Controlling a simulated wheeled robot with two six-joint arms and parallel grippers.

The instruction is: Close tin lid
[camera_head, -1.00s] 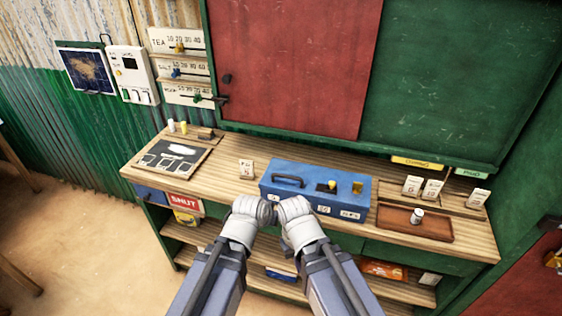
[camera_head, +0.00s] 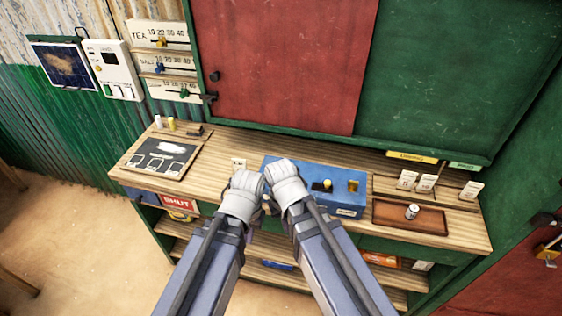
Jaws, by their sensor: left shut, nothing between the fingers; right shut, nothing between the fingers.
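The blue tin (camera_head: 345,205) stands on the wooden counter, right of the middle. Its lid looks down, with a yellow-and-black piece and a brass piece on top; whether it is fully seated I cannot tell. The tin's handle and left front are hidden behind my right gripper. My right gripper (camera_head: 283,170) is shut and empty, over the tin's left part; I cannot tell whether it touches. My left gripper (camera_head: 247,182) is shut and empty, close beside the right one, in front of the tin's left end.
A slate board (camera_head: 163,154) lies on the left of the counter. A brown tray (camera_head: 438,220) with a small metal cylinder (camera_head: 412,211) is right of the tin. White cards (camera_head: 427,183) stand behind it. A red shutter panel (camera_head: 275,65) rises behind the counter.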

